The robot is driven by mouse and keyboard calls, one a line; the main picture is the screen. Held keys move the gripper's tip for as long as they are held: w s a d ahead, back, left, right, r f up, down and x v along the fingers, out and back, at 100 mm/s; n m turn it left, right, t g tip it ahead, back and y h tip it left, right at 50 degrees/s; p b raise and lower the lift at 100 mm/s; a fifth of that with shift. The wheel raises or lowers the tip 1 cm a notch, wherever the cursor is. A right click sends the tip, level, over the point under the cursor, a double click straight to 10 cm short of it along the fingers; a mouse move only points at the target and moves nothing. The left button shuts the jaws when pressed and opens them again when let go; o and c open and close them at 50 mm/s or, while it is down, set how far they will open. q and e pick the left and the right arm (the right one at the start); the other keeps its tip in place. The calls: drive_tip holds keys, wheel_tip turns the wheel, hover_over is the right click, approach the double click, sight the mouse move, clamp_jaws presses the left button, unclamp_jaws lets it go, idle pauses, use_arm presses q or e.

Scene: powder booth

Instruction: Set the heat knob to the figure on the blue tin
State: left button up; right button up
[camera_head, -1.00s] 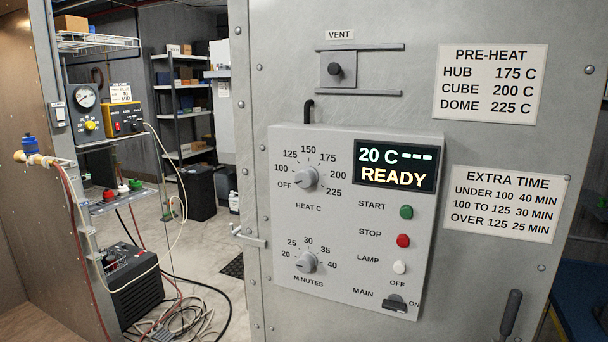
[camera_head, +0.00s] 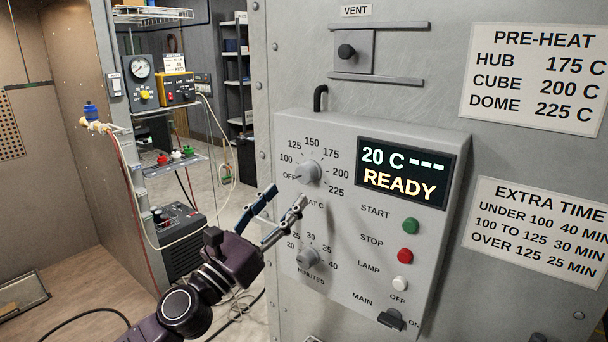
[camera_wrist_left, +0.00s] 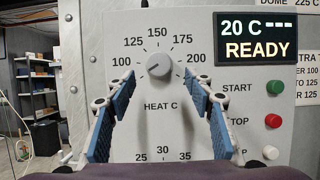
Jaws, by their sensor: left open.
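The grey heat knob (camera_head: 308,172) is on the oven's control panel (camera_head: 345,235), ringed by OFF and figures from 100 to 225. Its pointer mark seems to face OFF. It also shows in the left wrist view (camera_wrist_left: 159,65), ahead of and between the fingers. My left gripper (camera_head: 286,196) is open and empty, just below and left of the knob in the head view, apart from it. The left wrist view shows its two blue-padded fingers (camera_wrist_left: 161,90) spread wide. No blue tin can be made out. My right gripper is not in view.
The display (camera_head: 402,172) reads 20 C and READY. Below the heat knob is the minutes knob (camera_head: 308,257); start (camera_head: 411,225), stop (camera_head: 405,255) and lamp (camera_head: 400,284) buttons are to the right. A pre-heat sign (camera_head: 545,80) lists hub 175, cube 200, dome 225.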

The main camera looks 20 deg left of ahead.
sight(302, 177)
use_arm(q)
drive_tip(key=p+x, duration=0.2)
drive_tip(key=x, duration=0.4)
drive_tip(key=shift+a+r, duration=0.1)
drive_tip(key=shift+w+d+r+p, duration=0.1)
drive_tip(key=shift+w+d+p, duration=0.2)
drive_tip(key=shift+w, duration=0.2)
drive_tip(key=shift+a, duration=0.15)
drive_tip(key=c, duration=1.1)
